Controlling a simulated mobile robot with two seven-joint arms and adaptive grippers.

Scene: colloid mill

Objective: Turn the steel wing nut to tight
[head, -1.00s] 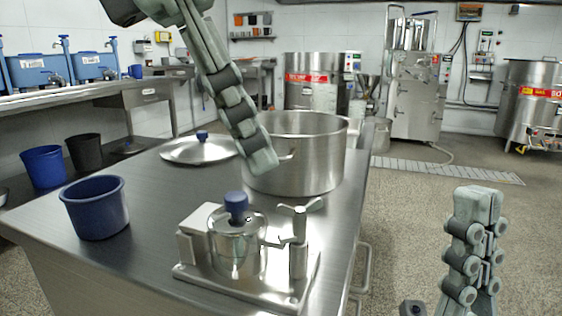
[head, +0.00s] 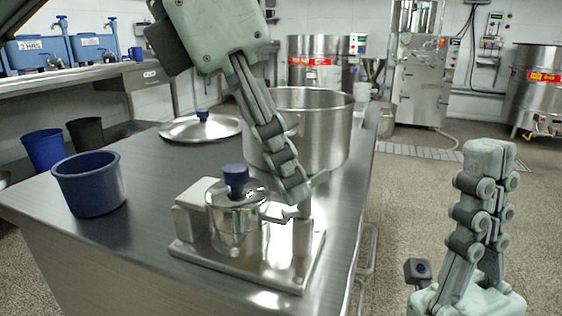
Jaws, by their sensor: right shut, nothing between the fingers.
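The steel wing nut (head: 319,179) tops a short post at the right end of the steel base plate (head: 240,268). Only parts of its wings show; its middle is hidden behind my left gripper's fingertips. My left gripper (head: 295,190) reaches down from the top, with its fingertips at the wing nut. I cannot tell whether they touch it, or how far apart the fingers are, because they overlap from this angle. A small steel pot with a blue knob (head: 236,180) sits on the plate, left of the post. My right gripper (head: 490,155) points up, shut and empty, right of the table.
A blue tub (head: 90,185) stands on the steel table's left side. A large steel pot (head: 325,130) stands behind the wing nut, and a lid (head: 185,129) lies at the back. The table's front left is clear. Its right edge runs close past the plate.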

